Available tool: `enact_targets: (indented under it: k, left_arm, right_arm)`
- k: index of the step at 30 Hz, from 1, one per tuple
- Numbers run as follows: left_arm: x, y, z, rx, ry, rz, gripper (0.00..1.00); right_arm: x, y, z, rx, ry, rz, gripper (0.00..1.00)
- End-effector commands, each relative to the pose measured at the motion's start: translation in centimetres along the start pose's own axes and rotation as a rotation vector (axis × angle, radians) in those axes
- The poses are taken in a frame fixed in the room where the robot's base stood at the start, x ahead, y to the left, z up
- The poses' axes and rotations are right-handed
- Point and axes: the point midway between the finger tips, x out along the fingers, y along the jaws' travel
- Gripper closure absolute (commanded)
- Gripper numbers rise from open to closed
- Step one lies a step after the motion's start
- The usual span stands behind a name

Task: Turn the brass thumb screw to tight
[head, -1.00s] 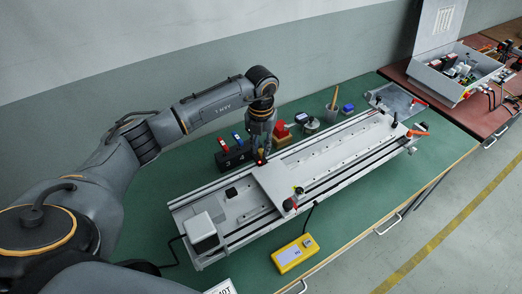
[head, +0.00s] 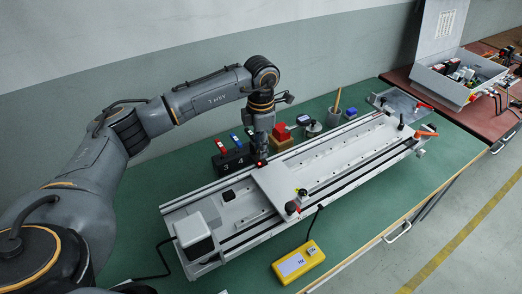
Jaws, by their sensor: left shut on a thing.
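My left gripper (head: 262,151) points down at the back edge of the grey gantry plate (head: 290,183), beside a small red light (head: 263,163). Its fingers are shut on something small. This appears to be the brass thumb screw, which the fingers almost fully hide. How far the screw is turned cannot be seen. The plate lies across a long light-grey rail bed (head: 345,160). My right gripper is not in view.
A dark numbered block (head: 232,163) and a red object on a wooden base (head: 281,132) stand close behind the gripper. A yellow box (head: 298,263) lies in front of the rail bed. A dark knob (head: 292,207) stands on the plate's front. Green bench is free at right.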

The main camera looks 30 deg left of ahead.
Motion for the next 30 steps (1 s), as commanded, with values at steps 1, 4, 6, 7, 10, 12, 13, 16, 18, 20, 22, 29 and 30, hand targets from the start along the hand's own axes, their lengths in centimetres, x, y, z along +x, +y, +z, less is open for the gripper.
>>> enact_targets:
  k: [1,4,6,7,10,12,13,16,18,20,22,29,30]
  left_arm:
    - [0.1,0.1,0.1,0.043,-0.003,0.004,1.00]
    - [0.1,0.1,0.0,0.136,-0.002,0.003,1.00]
    - [0.1,0.1,0.0,0.199,-0.002,0.003,1.00]
    - [0.1,0.1,0.1,0.224,-0.002,0.003,1.00]
    - [0.1,0.1,0.1,0.307,-0.002,0.004,1.00]
    - [0.1,0.1,0.0,0.358,-0.002,0.003,1.00]
    - [0.1,0.1,0.0,0.378,-0.002,0.003,1.00]
    - [0.0,0.1,0.1,0.439,-0.003,0.003,1.00]
    - [0.0,0.1,0.1,0.475,-0.002,0.003,1.00]
    - [-0.1,0.1,0.1,0.500,-0.002,0.004,1.00]
    - [-0.1,0.1,0.0,0.525,-0.002,0.004,1.00]
    - [-0.1,0.1,0.0,0.567,-0.002,0.004,1.00]
    - [-0.1,0.1,0.0,0.570,-0.002,0.004,1.00]
  right_arm:
    - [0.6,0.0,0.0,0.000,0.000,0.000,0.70]
    - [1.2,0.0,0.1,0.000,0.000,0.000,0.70]
    - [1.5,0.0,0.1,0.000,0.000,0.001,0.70]
    - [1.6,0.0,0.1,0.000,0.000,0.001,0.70]
    - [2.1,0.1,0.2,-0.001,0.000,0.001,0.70]
    - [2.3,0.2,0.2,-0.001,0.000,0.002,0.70]
    - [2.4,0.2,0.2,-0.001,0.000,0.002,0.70]
    - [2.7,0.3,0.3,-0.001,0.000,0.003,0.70]
    - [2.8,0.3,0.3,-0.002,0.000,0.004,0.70]
    - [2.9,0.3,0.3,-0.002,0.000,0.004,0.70]
    - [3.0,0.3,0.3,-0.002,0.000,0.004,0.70]
    - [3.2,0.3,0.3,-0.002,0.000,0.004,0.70]
    - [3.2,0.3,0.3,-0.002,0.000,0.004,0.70]
